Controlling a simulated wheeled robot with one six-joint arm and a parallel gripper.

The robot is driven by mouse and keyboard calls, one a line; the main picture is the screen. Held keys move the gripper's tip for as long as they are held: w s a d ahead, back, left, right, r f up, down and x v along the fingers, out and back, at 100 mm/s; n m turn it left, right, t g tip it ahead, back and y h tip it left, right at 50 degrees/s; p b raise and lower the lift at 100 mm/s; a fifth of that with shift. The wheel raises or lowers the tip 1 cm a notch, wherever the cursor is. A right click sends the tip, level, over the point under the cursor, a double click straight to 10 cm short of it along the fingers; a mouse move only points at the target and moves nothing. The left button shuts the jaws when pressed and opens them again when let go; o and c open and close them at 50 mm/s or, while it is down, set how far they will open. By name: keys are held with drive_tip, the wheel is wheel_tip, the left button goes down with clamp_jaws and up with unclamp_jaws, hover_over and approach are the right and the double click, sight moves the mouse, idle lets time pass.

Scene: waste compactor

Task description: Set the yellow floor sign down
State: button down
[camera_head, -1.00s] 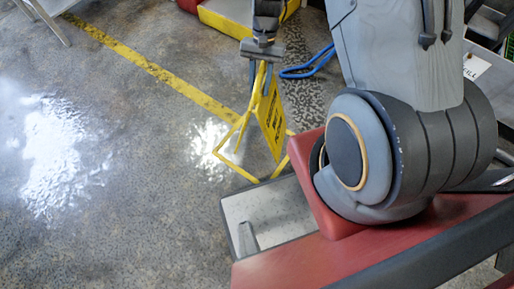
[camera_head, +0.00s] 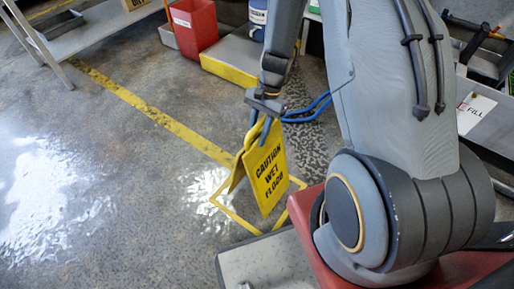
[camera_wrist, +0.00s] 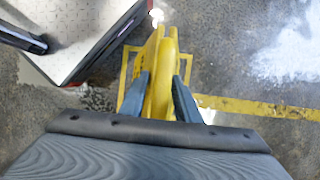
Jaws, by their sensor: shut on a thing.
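The yellow floor sign (camera_head: 267,176) reads "CAUTION WET FLOOR" and hangs upright, its panels nearly folded together. My gripper (camera_head: 262,130) is shut on its top edge. The sign also shows from above in the wrist view (camera_wrist: 160,72), between the two fingers of my gripper (camera_wrist: 160,92). A yellow square outline (camera_head: 232,216) is marked on the floor below and around the sign; it also shows in the wrist view (camera_wrist: 190,72). The sign's lower edge appears over the outline; I cannot tell whether it touches the floor.
A yellow floor line (camera_head: 150,107) runs diagonally past the outline. Wet, shiny floor (camera_head: 45,190) lies to the left. A red bin (camera_head: 194,27) and a yellow-edged platform (camera_head: 228,70) stand behind. A table (camera_head: 100,35) is at upper left. My red base is close at right.

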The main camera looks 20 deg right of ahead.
sight(259, 162)
drive_tip(key=shift+f+b, duration=0.4)
drive_tip(key=shift+f, duration=1.8)
drive_tip(key=c, duration=1.3)
unclamp_jaws()
drive_tip(key=shift+c, duration=0.2)
